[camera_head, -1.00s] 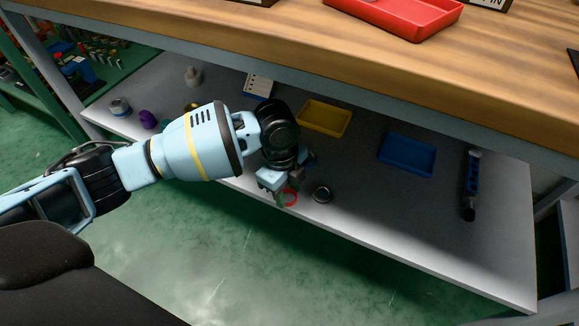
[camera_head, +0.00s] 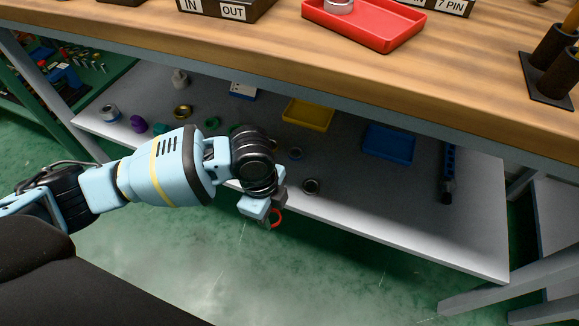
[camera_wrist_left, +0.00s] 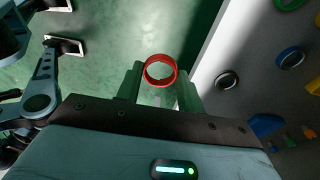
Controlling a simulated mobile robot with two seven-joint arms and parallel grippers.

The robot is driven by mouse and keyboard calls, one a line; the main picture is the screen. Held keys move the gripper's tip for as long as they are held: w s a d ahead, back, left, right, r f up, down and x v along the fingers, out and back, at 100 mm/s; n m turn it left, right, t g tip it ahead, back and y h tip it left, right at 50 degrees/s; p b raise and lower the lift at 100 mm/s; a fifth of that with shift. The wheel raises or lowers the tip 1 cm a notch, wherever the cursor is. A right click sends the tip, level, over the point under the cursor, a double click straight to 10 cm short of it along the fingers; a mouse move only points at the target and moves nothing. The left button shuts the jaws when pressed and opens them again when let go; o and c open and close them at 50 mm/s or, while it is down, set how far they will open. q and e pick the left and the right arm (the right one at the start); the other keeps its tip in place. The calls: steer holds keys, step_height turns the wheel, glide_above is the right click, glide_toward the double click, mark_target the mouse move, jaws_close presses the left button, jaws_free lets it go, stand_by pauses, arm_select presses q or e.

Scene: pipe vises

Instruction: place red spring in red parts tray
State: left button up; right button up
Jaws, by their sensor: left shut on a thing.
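The red spring (camera_head: 277,217) is a small red ring. My left gripper (camera_head: 268,213) is shut on it, just off the front edge of the lower shelf, above the green floor. In the left wrist view the red spring (camera_wrist_left: 160,71) sits between the two fingertips of my left gripper (camera_wrist_left: 160,82). The red parts tray (camera_head: 372,36) is on the wooden bench top, at the top of the head view, with a silver ring-like part (camera_head: 339,5) in it. My right gripper is not in view.
IN and OUT boxes (camera_head: 225,8) and dark cylinders (camera_head: 552,55) stand on top.

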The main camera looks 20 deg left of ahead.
arm_select(q)
steer(key=s+a+r+n, duration=0.1)
steer(key=a+r+n, duration=0.2)
steer(key=r+n, duration=0.6)
steer(key=s+a+r+n+t+y, duration=0.1)
steer(key=s+a+r+n, duration=0.1)
steer(key=r+n, duration=0.7)
steer(key=shift+s+a+n+t, duration=0.2)
steer(key=shift+a+n+t, duration=0.1)
steer(key=shift+a, duration=0.15)
steer(key=shift+d, duration=0.15)
